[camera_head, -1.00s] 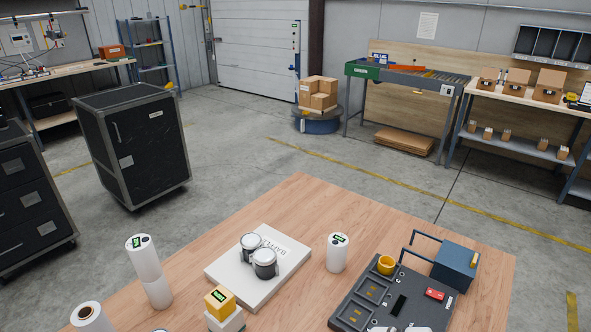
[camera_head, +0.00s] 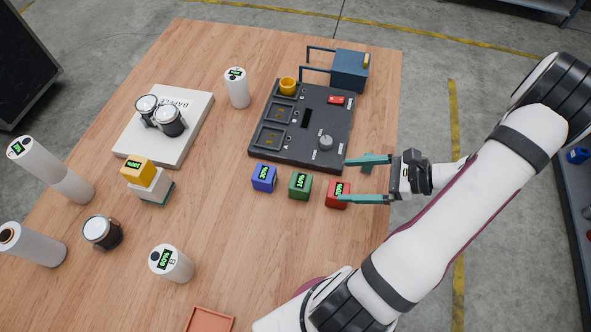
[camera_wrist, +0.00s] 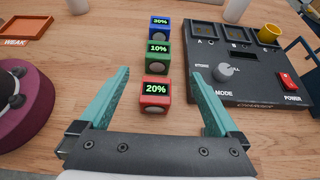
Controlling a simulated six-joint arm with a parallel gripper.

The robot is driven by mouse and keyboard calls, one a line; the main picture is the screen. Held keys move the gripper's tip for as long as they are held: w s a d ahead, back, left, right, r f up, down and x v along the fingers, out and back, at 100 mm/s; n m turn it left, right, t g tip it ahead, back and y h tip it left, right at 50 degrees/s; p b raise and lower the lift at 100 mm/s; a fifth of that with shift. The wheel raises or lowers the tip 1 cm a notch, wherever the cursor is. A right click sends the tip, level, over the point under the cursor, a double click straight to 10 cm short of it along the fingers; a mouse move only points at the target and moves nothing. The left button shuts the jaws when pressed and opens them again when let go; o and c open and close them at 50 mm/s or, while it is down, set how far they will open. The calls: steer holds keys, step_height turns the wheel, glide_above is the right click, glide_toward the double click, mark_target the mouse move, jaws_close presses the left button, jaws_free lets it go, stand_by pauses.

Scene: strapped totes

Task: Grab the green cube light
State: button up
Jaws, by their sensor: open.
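The green cube light (camera_head: 300,185) sits on the wooden table between a blue cube light (camera_head: 264,178) and a red cube light (camera_head: 338,194). In the wrist view the green cube (camera_wrist: 158,57) shows "10%", behind the red cube (camera_wrist: 156,93) showing "20%" and in front of the blue cube (camera_wrist: 159,28) showing "30%". My gripper (camera_head: 348,180) is open and empty, with teal fingers at the table's right side. In the wrist view its fingers (camera_wrist: 158,84) spread on either side of the red cube's line; the green cube lies beyond the tips.
A dark control panel (camera_head: 288,150) with a knob lies close behind the cubes. A blue box (camera_head: 349,72) with rails stands beyond it. A white cylinder (camera_head: 172,264) stands at front left, near an orange tray (camera_head: 210,321).

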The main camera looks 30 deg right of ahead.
mark_target(305, 182)
steer(key=x, duration=1.1)
steer(key=shift+w+a, duration=0.1)
steer(key=shift+a, duration=0.25)
jaws_close()
